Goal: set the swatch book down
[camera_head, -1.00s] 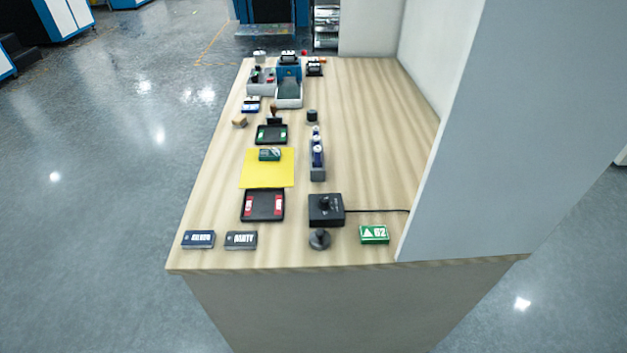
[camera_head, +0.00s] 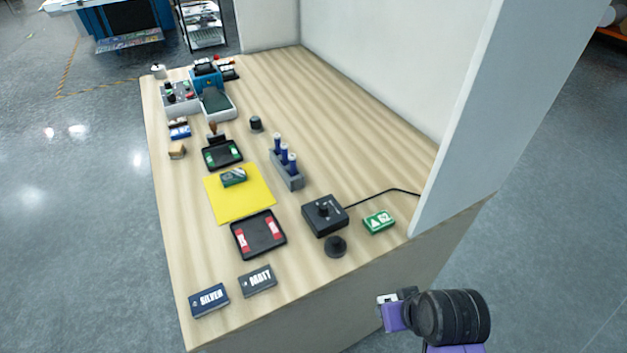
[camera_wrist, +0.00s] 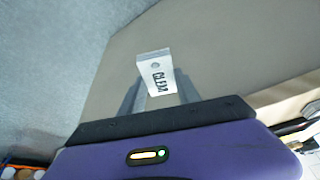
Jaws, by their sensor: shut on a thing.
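My gripper (camera_wrist: 155,90) is shut on a pale swatch book marked CLEAR (camera_wrist: 157,76), which sticks out beyond the fingertips in the wrist view. In the head view my gripper (camera_head: 398,302) is at the lower right, off the table's front side, and the swatch book (camera_head: 386,299) is a small white patch at its end. Two dark swatch books, SILVER (camera_head: 209,300) and MATT (camera_head: 257,281), lie side by side near the front left of the wooden table (camera_head: 310,285).
A black tray with red pieces (camera_head: 258,234), a yellow sheet (camera_head: 252,205), a black control box (camera_head: 324,214), a round dark knob (camera_head: 336,246) and a green box (camera_head: 378,222) are on the table. A white partition (camera_head: 470,130) stands at the right. Bare wood lies right of MATT.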

